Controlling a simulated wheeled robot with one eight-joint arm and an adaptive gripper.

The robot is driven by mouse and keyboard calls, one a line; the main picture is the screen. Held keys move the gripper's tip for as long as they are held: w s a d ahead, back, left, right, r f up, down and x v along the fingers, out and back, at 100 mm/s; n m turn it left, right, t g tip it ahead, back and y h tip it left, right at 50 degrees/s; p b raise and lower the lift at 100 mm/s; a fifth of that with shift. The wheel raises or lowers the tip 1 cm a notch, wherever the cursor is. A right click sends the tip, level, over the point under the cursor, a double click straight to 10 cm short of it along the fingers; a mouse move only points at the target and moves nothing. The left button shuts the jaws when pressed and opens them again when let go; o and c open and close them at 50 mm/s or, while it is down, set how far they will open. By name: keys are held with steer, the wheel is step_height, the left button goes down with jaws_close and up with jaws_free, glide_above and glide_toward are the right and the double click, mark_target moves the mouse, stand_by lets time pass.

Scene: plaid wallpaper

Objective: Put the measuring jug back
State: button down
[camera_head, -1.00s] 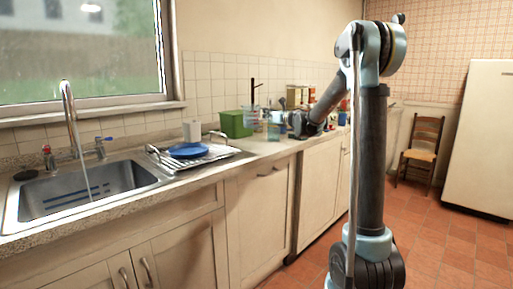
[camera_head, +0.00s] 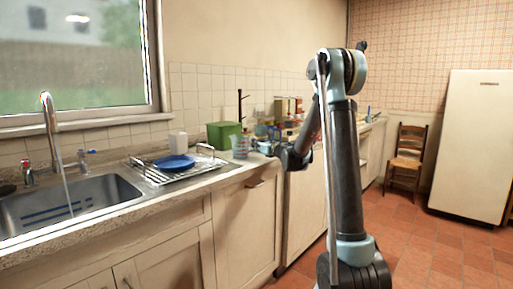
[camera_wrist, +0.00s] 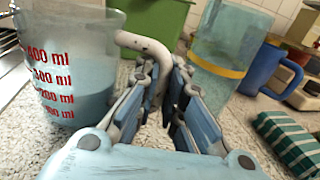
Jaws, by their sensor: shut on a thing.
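The measuring jug (camera_wrist: 68,75) is clear with red millilitre marks and a bluish lower part. It fills the left of the wrist view and looks upright. In the head view the jug (camera_head: 240,147) is small, over the counter in front of the green box. My gripper (camera_wrist: 163,78) is shut on the jug's pale curved handle (camera_wrist: 145,45), with the jug to its left. In the head view my gripper (camera_head: 273,149) reaches in from the right. I cannot tell whether the jug's base touches the counter.
A glass jar with a yellow band (camera_wrist: 222,50) stands close right of my gripper. Beyond it are a blue mug (camera_wrist: 262,70) and a striped green cloth (camera_wrist: 290,140). The green box (camera_head: 222,134) stands behind, the dish rack (camera_head: 160,175) with a blue plate to the left.

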steer(key=shift+f, duration=0.15)
steer(key=c, duration=1.7)
jaws_free()
steer(key=shift+s, duration=0.1)
